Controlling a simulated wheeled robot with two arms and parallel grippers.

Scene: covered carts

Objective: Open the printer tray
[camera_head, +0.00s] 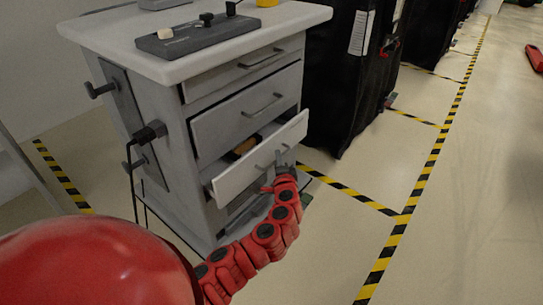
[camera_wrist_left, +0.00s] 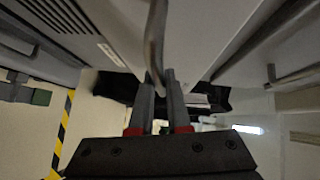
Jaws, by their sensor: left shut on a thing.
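A grey cabinet (camera_head: 165,95) with several drawers stands at the left of the head view. I see no clear printer; the tray-like part is a lower drawer (camera_head: 237,180), which stands out from the cabinet, partly open. A brownish thing (camera_head: 245,146) shows inside it. My left gripper (camera_head: 278,168) is at this drawer's front, at the right part of its handle. In the left wrist view, the fingers (camera_wrist_left: 160,82) are closed around the metal handle bar (camera_wrist_left: 155,40). The drawers above look nearly shut. My right gripper is not in view.
The white cabinet top (camera_head: 120,38) carries a dark panel (camera_head: 195,36) with knobs. A black covered cart (camera_head: 335,85) stands close to the right of the cabinet. Yellow-black tape (camera_head: 400,225) marks the floor, and the floor at the right is mostly clear.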

